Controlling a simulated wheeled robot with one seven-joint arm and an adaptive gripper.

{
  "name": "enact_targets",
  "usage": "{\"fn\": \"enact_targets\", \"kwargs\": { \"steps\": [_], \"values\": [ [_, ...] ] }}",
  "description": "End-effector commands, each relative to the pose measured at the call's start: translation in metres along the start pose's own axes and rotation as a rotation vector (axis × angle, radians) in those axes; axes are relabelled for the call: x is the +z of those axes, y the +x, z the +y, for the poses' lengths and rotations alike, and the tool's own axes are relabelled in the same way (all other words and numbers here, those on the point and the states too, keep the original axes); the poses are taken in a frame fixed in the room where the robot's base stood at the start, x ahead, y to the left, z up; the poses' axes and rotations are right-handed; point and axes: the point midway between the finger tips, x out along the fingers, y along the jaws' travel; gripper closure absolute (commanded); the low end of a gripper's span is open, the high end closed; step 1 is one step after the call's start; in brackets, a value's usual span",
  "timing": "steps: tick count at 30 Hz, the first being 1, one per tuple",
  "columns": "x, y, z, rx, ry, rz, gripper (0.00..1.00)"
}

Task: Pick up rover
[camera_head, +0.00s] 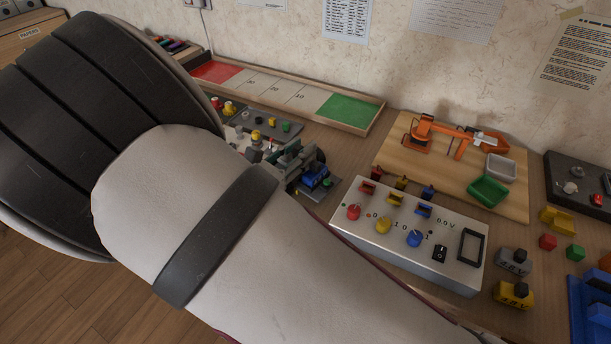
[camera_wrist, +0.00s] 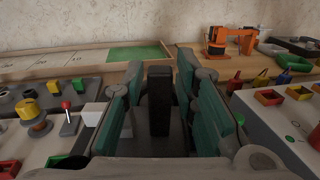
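My gripper (camera_head: 291,163) is low over the desk, largely hidden behind my own arm in the head view. In the wrist view its two green-padded fingers (camera_wrist: 160,103) stand apart. A dark upright block (camera_wrist: 159,100) shows between them, with gaps on both sides; I cannot tell for sure whether it is part of the rover. In the head view a small blue and dark object with what looks like a black wheel, probably the rover (camera_head: 315,179), sits right at the fingers. Most of it is hidden by the gripper.
A white control box (camera_head: 410,236) with coloured knobs stands close to the right. A grey panel with buttons (camera_wrist: 62,106) is close on the left. Behind lie a long marked tray (camera_head: 349,109) and a wooden board (camera_head: 395,153) with an orange arm (camera_head: 440,134).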

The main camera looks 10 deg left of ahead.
Motion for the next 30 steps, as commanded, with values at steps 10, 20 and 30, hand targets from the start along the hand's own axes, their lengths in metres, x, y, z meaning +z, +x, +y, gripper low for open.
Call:
{"fn": "enact_targets", "kwargs": {
  "steps": [10,20,30],
  "values": [
    [0.000,0.000,0.000,0.001,0.001,0.000,1.00],
    [0.001,0.000,0.000,0.000,0.001,-0.002,1.00],
    [0.042,-0.001,0.000,0.000,0.006,-0.001,1.00]
  ]
}}
